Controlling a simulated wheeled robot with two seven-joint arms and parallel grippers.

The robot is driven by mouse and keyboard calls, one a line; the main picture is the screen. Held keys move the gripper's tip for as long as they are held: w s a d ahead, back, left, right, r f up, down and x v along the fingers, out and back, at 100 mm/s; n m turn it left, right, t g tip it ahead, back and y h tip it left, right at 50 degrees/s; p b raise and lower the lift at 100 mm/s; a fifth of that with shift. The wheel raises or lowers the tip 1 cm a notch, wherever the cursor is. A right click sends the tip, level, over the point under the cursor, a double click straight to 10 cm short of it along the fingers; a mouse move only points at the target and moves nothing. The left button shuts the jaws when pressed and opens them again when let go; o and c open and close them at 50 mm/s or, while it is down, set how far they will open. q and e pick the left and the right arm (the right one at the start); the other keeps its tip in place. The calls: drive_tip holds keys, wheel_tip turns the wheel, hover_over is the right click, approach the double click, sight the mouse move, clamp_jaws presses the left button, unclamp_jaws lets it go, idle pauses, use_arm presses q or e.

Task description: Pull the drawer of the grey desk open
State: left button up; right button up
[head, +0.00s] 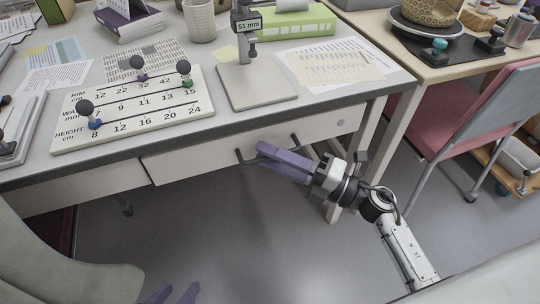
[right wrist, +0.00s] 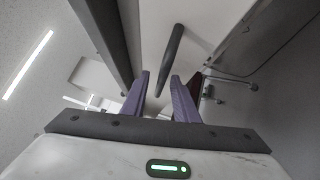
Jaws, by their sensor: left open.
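The grey desk (head: 130,167) has a white drawer (head: 190,162) under its top, which looks shut. Its dark bar handle (head: 241,157) is partly hidden behind my right gripper (head: 264,152). In the right wrist view the handle (right wrist: 172,55) runs down towards the gap of my right gripper (right wrist: 160,76). The purple fingers are apart, one on each side of the handle's near end. I cannot tell whether they touch it. My left gripper (head: 173,294) is open and empty at the bottom edge, well away from the drawer, only its purple fingertips showing.
On the desk top lie a number board with knobs (head: 135,108), a gauge stand (head: 255,88), papers (head: 335,68) and a mug (head: 199,20). A pink chair (head: 460,118) and a second table (head: 440,65) stand at the right. The floor before the drawer is clear.

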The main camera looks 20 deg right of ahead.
drive_tip(key=shift+w+a, duration=0.1)
drive_tip(key=shift+a, duration=0.05)
clamp_jaws()
idle(1.4)
